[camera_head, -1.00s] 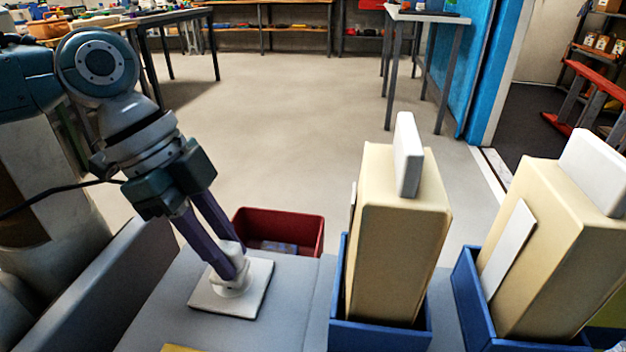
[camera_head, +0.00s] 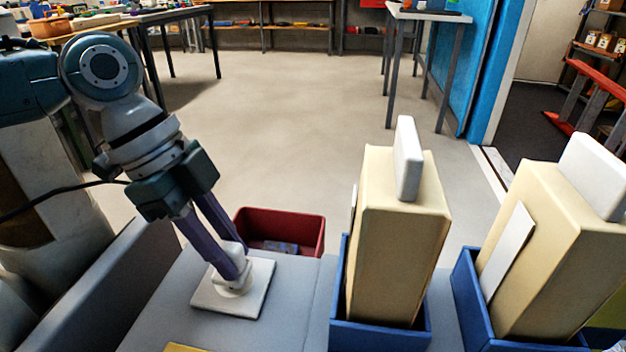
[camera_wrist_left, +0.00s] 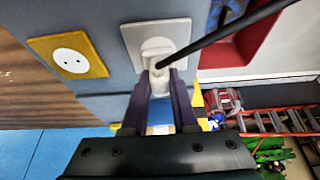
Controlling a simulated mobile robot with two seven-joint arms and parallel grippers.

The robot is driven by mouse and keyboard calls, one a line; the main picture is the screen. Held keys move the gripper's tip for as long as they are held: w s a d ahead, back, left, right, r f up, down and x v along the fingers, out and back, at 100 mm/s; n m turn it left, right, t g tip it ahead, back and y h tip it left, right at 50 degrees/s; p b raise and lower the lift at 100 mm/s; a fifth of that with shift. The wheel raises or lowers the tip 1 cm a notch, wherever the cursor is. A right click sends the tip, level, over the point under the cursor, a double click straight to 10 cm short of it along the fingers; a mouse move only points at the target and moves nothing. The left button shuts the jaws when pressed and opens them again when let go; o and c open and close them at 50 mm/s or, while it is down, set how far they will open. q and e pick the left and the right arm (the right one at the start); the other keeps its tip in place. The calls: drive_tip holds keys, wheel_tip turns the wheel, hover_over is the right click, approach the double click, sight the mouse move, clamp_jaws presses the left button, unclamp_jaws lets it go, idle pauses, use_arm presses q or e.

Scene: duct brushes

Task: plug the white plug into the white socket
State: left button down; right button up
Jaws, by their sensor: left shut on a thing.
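The white socket (camera_head: 206,298) is a square white plate on the grey panel, below my left gripper. It also shows in the wrist view (camera_wrist_left: 184,27), with a round recess at its middle. My left gripper (camera_head: 234,264) is shut on the white plug (camera_head: 240,281), and its two purple fingers slant down to the plate. In the wrist view the plug (camera_wrist_left: 157,80) sits between the fingertips (camera_wrist_left: 160,76), its front end at the recess. The plug's front end is hidden, so I cannot tell how deep it sits. My right gripper is not in view.
A yellow socket (camera_wrist_left: 70,55) lies beside the white one. A dark red bin (camera_head: 313,239) stands behind the panel. Tall beige boxes (camera_head: 398,250) in blue trays (camera_head: 375,338) stand to the right. A black cable (camera_wrist_left: 230,30) crosses the wrist view near the plug.

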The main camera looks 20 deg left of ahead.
use_arm(q)
drive_tip(key=shift+f+b, duration=0.4)
drive_tip(key=shift+f, duration=0.15)
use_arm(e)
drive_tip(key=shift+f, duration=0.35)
use_arm(q)
drive_tip(key=c, duration=0.6)
unclamp_jaws()
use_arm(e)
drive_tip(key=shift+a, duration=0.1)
use_arm(q)
drive_tip(key=w+p+v, duration=0.1)
drive_tip(key=p+v, duration=0.8)
drive_tip(key=v, duration=0.1)
drive_tip(key=shift+s, duration=0.45)
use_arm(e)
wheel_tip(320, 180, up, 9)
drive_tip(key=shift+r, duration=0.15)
